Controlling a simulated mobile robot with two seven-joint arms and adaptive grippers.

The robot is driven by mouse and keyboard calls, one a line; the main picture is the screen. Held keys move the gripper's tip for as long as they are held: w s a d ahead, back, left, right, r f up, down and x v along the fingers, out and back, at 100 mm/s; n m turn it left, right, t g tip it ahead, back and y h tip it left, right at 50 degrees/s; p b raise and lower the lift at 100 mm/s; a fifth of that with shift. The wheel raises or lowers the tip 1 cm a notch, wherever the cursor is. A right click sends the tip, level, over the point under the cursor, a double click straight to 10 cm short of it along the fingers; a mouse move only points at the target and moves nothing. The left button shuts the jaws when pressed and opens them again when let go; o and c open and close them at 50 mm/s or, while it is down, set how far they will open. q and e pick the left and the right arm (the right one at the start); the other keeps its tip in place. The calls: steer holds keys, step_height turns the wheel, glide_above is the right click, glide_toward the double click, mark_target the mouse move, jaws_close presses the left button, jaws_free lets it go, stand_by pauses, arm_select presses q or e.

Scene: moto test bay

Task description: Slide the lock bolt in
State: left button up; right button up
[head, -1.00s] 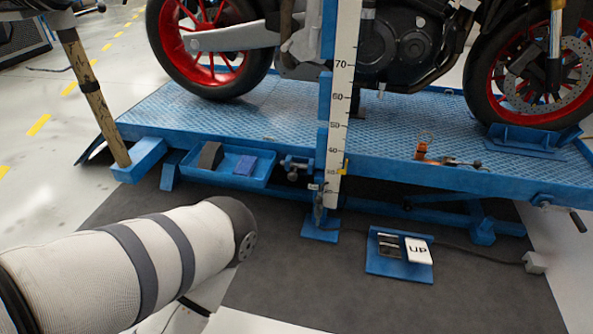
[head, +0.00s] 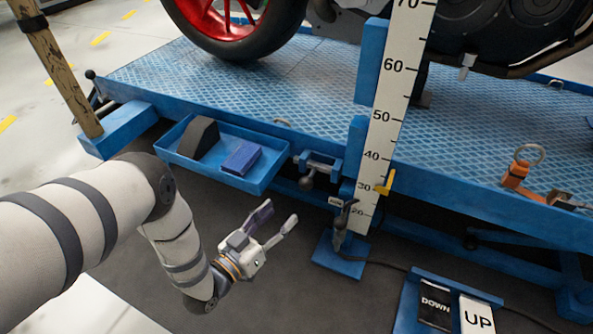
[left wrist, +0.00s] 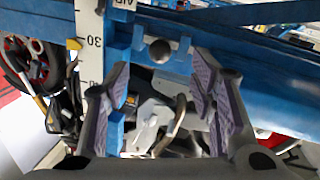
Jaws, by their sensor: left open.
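The lock bolt (head: 307,182) shows as a dark round knob at a blue bracket (head: 322,161) on the lift table's front edge, left of the scale post. In the left wrist view the knob (left wrist: 160,51) sits in front of the blue bracket, beyond the fingertips and near the middle between them. How far the bolt is in its bracket cannot be told. My left gripper (head: 278,214) is open and empty, below and left of the knob and apart from it. Its two fingers frame the lower part of the left wrist view (left wrist: 160,85). My right gripper is not in view.
A blue tray (head: 270,178) with a dark wedge and a blue block is left of the bracket. The white scale post (head: 398,75) with a yellow pointer (head: 385,184) stands right of it. A DOWN/UP pedal (head: 410,300) lies on the floor. A motorcycle stands on the blue table (head: 290,80).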

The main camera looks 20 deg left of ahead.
mark_target(307, 183)
arm_select(q)
steer(key=b+x, duration=0.1)
steer(key=x, duration=0.2)
steer(key=b+x, duration=0.2)
steer(key=x, duration=0.2)
steer(key=r+b+x, duration=0.1)
steer(key=x, duration=0.3)
steer(key=shift+w, duration=0.15)
steer(key=shift+w+r+b, duration=0.1)
steer(key=shift+w+b, duration=0.2)
steer(key=shift+w, duration=0.15)
steer(key=shift+d, duration=0.15)
jaws_close()
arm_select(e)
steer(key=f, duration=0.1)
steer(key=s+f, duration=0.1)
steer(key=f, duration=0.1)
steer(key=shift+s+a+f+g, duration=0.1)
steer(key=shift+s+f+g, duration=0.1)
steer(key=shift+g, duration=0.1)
